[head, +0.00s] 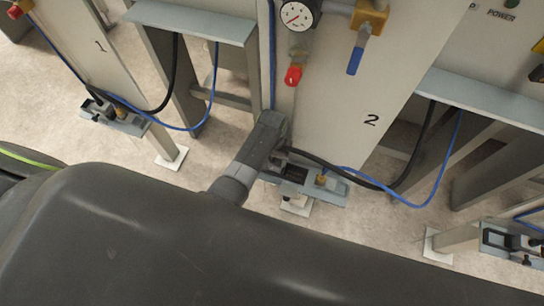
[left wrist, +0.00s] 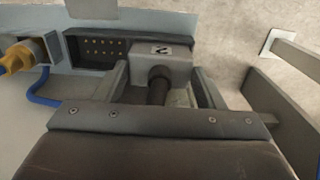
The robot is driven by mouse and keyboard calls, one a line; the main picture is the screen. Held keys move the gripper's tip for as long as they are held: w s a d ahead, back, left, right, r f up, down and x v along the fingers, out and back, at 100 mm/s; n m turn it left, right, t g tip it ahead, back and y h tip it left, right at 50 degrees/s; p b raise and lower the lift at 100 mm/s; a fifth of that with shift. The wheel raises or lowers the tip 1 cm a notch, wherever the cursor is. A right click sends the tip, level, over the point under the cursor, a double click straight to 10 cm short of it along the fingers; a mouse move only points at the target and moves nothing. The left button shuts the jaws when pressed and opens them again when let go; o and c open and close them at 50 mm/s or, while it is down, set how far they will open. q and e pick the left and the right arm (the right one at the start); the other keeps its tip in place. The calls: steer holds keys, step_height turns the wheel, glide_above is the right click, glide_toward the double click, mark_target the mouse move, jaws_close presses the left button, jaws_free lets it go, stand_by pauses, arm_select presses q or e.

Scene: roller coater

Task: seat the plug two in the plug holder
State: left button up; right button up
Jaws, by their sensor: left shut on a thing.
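Plug two (left wrist: 160,62) is a grey block marked "2" with a black cable stub, seen in the left wrist view. My left gripper (left wrist: 162,88) is shut on it, one finger on each side. The plug is beside a dark rectangular socket with gold pins (left wrist: 102,47), on a grey bracket (left wrist: 75,88). Whether the plug touches the dark housing behind it, I cannot tell. In the head view my left gripper (head: 277,150) is at the left end of the station 2 bracket (head: 332,190), and the plug is mostly hidden there. My right gripper is not in view.
A brass fitting with a blue hose (left wrist: 22,57) stands left of the socket. In the head view a black cable (head: 340,172) and blue hose (head: 418,203) loop right of the bracket. Panel 2 (head: 355,80), with a gauge and valve, rises behind. Another bracket (head: 120,118) is at station 1.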

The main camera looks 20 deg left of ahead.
mark_target(272, 160)
arm_select(q)
steer(key=o, duration=1.5)
steer(key=shift+f, duration=0.15)
step_height(272, 160, up, 12)
steer(key=p, duration=0.1)
steer(key=shift+p, duration=0.4)
